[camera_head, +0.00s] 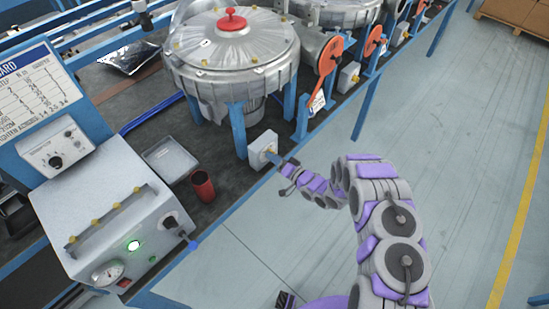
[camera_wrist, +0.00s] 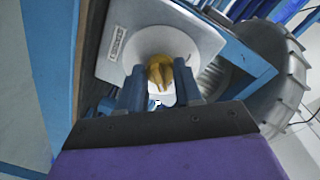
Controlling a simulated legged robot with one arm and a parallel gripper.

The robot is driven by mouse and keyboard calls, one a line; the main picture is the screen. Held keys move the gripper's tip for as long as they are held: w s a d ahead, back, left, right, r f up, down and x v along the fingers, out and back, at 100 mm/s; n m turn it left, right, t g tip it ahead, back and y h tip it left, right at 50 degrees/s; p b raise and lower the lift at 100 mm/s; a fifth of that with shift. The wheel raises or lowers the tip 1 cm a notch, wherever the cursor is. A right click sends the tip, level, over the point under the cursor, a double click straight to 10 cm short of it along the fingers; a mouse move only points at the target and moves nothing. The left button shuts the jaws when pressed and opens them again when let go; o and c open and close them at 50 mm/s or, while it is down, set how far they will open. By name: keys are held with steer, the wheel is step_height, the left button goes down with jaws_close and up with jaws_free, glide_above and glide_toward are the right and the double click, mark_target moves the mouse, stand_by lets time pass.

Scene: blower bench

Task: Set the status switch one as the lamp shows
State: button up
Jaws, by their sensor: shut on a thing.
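A small grey switch box (camera_head: 259,147) sits at the bench's front edge, below the first blower. In the wrist view, the same switch box (camera_wrist: 118,52) has a label too small to read, a pale round disc and a yellow knob (camera_wrist: 160,70). My gripper (camera_head: 275,157) reaches it from the right. Its two blue fingers (camera_wrist: 160,88) are shut on the yellow knob, one on each side; they hide part of it. A lamp (camera_head: 134,246) on the sloped control box (camera_head: 95,205) glows green.
The first blower (camera_head: 235,55) has a red top knob. Orange levers (camera_head: 331,57) and more small boxes (camera_head: 348,76) line the bench to the right. A red cup (camera_head: 203,186) and a clear tray (camera_head: 170,160) stand left of the switch box.

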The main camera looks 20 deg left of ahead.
steer(key=shift+w+d, duration=0.1)
steer(key=shift+w, duration=0.1)
steer(key=o, duration=0.9)
steer(key=shift+w, duration=0.1)
steer(key=shift+c, duration=0.2)
steer(key=shift+o, duration=0.9)
steer(key=v, duration=1.7)
steer(key=shift+p, duration=0.45)
steer(key=shift+d+f, duration=0.1)
